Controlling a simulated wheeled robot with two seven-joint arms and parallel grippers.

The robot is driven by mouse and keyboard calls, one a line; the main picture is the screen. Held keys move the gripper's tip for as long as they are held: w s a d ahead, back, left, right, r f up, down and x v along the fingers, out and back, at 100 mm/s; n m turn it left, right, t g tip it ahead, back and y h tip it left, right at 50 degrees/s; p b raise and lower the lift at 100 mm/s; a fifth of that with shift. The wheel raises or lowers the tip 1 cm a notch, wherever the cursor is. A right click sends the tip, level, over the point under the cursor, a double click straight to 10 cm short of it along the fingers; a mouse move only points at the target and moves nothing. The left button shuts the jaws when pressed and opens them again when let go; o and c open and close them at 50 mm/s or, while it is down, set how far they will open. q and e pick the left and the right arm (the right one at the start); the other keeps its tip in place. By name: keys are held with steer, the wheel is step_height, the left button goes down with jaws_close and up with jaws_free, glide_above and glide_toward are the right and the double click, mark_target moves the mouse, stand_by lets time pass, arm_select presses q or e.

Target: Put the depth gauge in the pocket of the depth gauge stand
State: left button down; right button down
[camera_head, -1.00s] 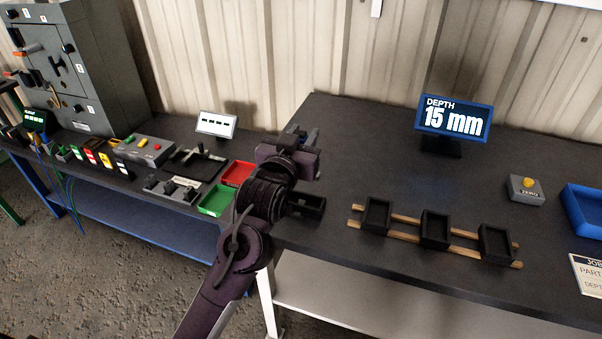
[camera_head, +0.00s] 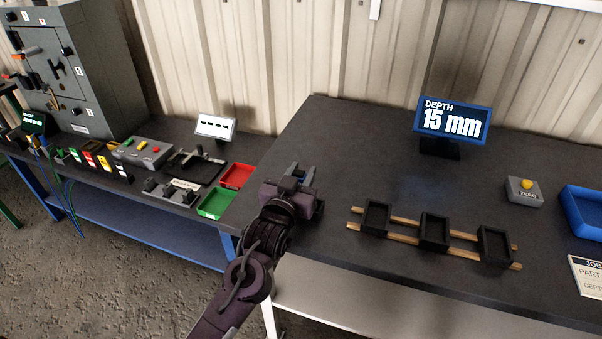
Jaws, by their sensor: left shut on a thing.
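My left gripper (camera_head: 298,183) is shut on the depth gauge (camera_head: 294,170), a small grey and dark piece that shows only in part between and above the jaws. The gripper is over the left end of the right-hand bench. The depth gauge stand (camera_head: 319,209) is a low black holder there, mostly hidden behind the gripper; only a bit of its right side shows. I cannot tell whether the gauge is inside the pocket or above it. My right gripper is not in view.
Three black trays (camera_head: 434,231) sit on wooden rails right of the stand. Behind them a display (camera_head: 452,121) reads "DEPTH 15 mm". A grey box with a yellow button (camera_head: 525,191) and a blue bin (camera_head: 590,210) are at the right. Green (camera_head: 216,202) and red (camera_head: 237,176) trays are at the left.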

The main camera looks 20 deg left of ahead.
arm_select(q)
steer(key=c, duration=1.1)
jaws_free()
steer(key=shift+f, duration=0.1)
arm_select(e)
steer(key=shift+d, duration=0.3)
arm_select(q)
steer(key=shift+r, duration=0.25)
steer(key=s+b, duration=0.1)
steer(key=s, duration=1.1)
steer(key=shift+a, duration=0.2)
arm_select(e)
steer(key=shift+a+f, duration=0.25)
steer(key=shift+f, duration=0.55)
arm_select(q)
steer(key=shift+f, duration=0.1)
